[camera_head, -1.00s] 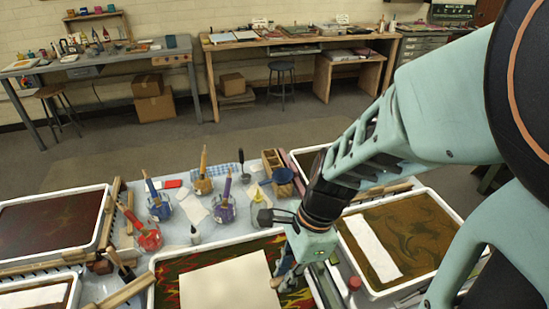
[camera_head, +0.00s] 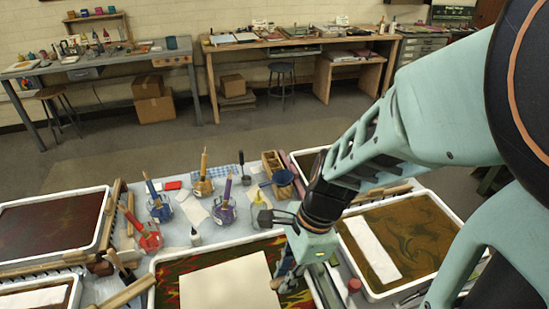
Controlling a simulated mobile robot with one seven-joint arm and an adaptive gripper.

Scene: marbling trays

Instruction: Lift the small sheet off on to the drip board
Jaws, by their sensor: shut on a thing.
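A cream sheet (camera_head: 228,284) lies over the red and green marbled bath of the front middle tray (camera_head: 160,262). My gripper (camera_head: 279,283) is at the right edge of this sheet, pointing down, and is shut on the sheet's edge. The fingertips are small and partly hidden by the gripper body. A narrow white sheet (camera_head: 371,248) lies in the brown tray (camera_head: 447,206) on the right. Another pale sheet (camera_head: 32,298) lies in the tray at the lower left. I cannot tell which surface is the drip board.
Jars of red (camera_head: 147,237), purple (camera_head: 224,210) and blue (camera_head: 160,208) colour with brushes stand behind the middle tray. A dark red tray (camera_head: 50,228) is at the left. A bottle (camera_head: 262,212) stands close behind my gripper.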

